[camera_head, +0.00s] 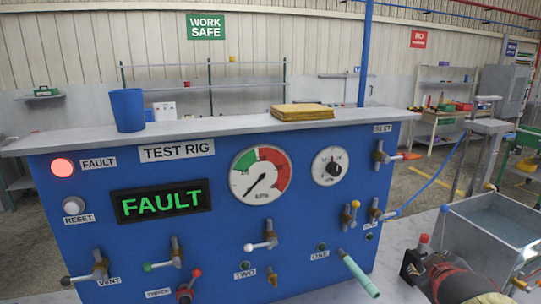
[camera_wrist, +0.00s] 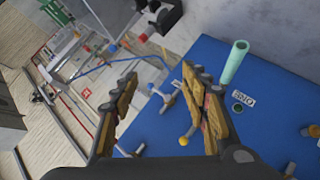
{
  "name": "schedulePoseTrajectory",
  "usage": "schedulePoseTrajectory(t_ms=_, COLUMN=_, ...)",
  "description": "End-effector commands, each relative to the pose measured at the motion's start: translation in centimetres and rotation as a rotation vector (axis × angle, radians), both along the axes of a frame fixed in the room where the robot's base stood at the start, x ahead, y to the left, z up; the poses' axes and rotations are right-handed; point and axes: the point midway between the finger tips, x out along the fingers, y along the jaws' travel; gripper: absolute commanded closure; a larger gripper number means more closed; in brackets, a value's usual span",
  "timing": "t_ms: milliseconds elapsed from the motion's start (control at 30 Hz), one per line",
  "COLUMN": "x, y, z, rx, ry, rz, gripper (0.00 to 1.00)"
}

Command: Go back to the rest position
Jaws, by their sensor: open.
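My gripper (camera_wrist: 160,72) shows in the wrist view with its two brown-padded fingers spread apart and nothing between them. Behind the fingers is the blue panel of the test rig (camera_wrist: 270,110), seen tilted. In the head view the test rig (camera_head: 220,236) stands upright, with a green FAULT display (camera_head: 161,201) and a lit red lamp (camera_head: 63,168). I cannot pick out my gripper in the head view.
A blue cup (camera_head: 127,109) and a yellow stack (camera_head: 302,112) stand on the rig's top ledge. Several valve handles stick out of the panel. A grey metal bin (camera_head: 494,228) and a dark cylindrical object (camera_head: 450,280) are at the lower right. Shelves and a workbench stand behind.

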Motion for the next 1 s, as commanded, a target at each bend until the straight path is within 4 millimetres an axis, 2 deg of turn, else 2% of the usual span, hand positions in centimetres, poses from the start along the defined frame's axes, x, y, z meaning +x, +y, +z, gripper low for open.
schedulePoseTrajectory(t_ms=33, x=-2.4, y=0.7, z=-1.5, rx=0.085, ry=0.043, rz=-0.07, gripper=0.54)
schedulePoseTrajectory(t_ms=67, x=-3.9, y=1.3, z=-2.5, rx=0.14, ry=0.072, rz=-0.113, gripper=0.54)
schedulePoseTrajectory(t_ms=200, x=-10.9, y=5.7, z=-6.6, rx=0.385, ry=0.215, rz=-0.273, gripper=0.54)
schedulePoseTrajectory(t_ms=300, x=-15.3, y=9.7, z=-8.4, rx=0.525, ry=0.306, rz=-0.328, gripper=0.54)
schedulePoseTrajectory(t_ms=433, x=-19.4, y=14.8, z=-9.3, rx=0.652, ry=0.388, rz=-0.319, gripper=0.54)
schedulePoseTrajectory(t_ms=500, x=-20.1, y=16.9, z=-8.6, rx=0.684, ry=0.378, rz=-0.27, gripper=0.54)
schedulePoseTrajectory(t_ms=633, x=-20.2, y=18.2, z=-7.2, rx=0.675, ry=0.351, rz=-0.206, gripper=0.54)
schedulePoseTrajectory(t_ms=1000, x=-20.2, y=18.6, z=-7.2, rx=0.669, ry=0.354, rz=-0.189, gripper=0.54)
